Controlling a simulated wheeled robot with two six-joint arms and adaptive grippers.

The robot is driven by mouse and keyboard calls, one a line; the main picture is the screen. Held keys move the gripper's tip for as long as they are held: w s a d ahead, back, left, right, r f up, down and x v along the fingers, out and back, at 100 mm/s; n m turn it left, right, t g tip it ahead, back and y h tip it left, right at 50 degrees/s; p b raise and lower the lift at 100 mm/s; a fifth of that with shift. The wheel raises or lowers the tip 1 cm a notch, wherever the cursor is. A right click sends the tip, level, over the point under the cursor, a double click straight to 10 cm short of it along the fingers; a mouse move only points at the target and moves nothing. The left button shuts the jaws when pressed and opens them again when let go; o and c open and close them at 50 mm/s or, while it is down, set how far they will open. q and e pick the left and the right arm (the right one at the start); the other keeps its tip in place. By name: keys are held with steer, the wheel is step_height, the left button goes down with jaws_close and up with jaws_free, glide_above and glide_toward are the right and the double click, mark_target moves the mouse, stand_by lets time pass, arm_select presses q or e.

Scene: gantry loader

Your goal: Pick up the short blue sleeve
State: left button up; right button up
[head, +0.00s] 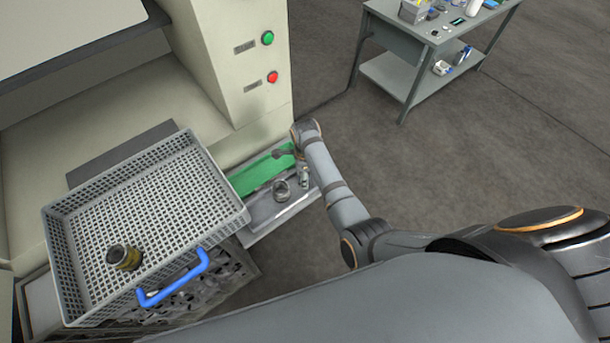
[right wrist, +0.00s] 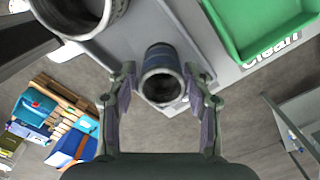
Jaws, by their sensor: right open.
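A short, grey-blue sleeve (right wrist: 160,60) with an open dark bore stands at the edge of a grey tray in the right wrist view. My right gripper (right wrist: 160,78) is open, with one finger on each side of the sleeve. I cannot tell whether the fingers touch it. In the head view my right gripper (head: 302,176) is small at the tray's right end, and the sleeve cannot be made out clearly there. My left gripper is not in view.
A larger metal ring (head: 281,190) stands on the grey tray (head: 262,212), beside a green bin (head: 258,175). A grey mesh crate (head: 215,190) holds a brass-coloured sleeve (head: 124,258). A workbench (head: 405,38) stands at the back; open floor lies between.

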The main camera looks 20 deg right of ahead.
steer(key=shift+f, duration=0.45)
jaws_close()
steer(key=shift+r, duration=0.1)
